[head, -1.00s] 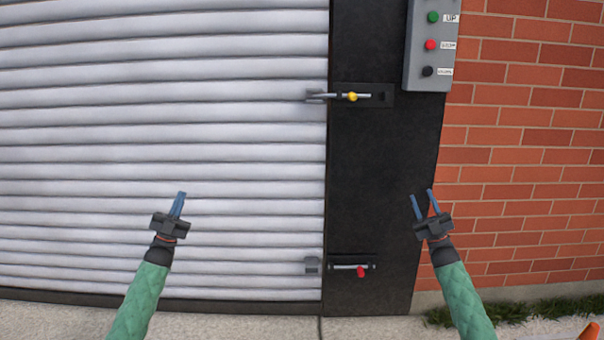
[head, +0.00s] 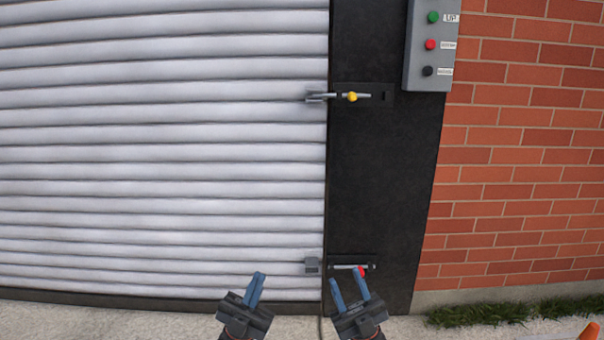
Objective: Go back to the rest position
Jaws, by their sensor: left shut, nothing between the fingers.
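My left gripper (head: 258,276) is low in the head view, left of the black door post, in front of the shutter's lower slats. Its blue fingers are together and hold nothing. My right gripper (head: 346,276) is beside it to the right, in front of the post's lower part. Its blue fingers stand apart with nothing between them.
A grey roller shutter (head: 160,140) fills the left. An upper bolt with a yellow knob (head: 352,97) sits on the black post (head: 385,180). A button box (head: 430,50) hangs above. A brick wall (head: 520,180), grass (head: 480,313) and an orange cone (head: 592,333) are at right.

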